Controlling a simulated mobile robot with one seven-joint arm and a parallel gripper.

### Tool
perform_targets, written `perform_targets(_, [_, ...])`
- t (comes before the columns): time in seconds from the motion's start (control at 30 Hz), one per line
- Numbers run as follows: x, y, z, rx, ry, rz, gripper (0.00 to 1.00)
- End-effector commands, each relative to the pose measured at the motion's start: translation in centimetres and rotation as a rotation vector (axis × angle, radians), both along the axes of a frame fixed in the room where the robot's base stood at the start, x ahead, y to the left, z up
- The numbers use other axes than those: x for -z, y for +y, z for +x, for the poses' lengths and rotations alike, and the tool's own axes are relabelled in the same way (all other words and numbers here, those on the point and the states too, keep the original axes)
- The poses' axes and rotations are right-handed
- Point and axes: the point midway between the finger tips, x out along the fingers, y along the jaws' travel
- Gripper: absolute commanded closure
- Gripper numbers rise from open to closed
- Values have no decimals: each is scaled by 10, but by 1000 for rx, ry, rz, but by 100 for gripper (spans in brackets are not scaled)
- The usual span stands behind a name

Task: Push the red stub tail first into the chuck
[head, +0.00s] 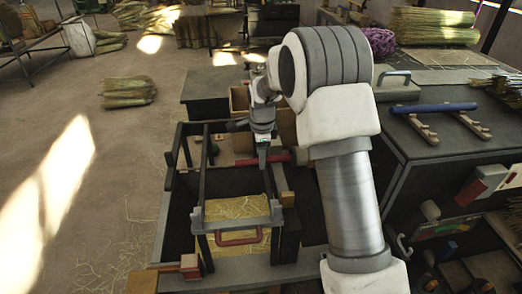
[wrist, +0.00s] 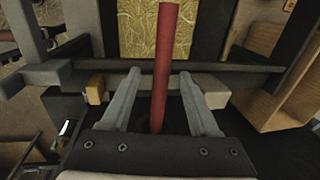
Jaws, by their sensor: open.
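The red stub (wrist: 166,60) is a plain red rod. In the wrist view it runs lengthwise between the two fingers of my gripper (wrist: 160,75), with a gap showing on each side. My gripper is open. In the head view my gripper (head: 263,157) points down at the middle of the red stub (head: 243,161), which lies crosswise above the far part of a dark frame. The finger hides part of the stub there. I cannot pick out the chuck with certainty, nor tell which end of the stub is its tail.
The dark frame (head: 203,192) has upright posts and a front bar with a red handle (head: 239,239). Straw (head: 235,209) lies inside it. A blue rod (head: 433,107) rests on wooden holders on the right bench. A wooden box (wrist: 275,85) stands at right in the wrist view.

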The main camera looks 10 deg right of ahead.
Motion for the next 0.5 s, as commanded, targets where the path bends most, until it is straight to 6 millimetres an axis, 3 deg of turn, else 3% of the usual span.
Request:
perform_targets(0.17, [-17,0,-2,0,-4,0,38])
perform_targets(0.5, [-96,1,-15,-1,-6,1,38])
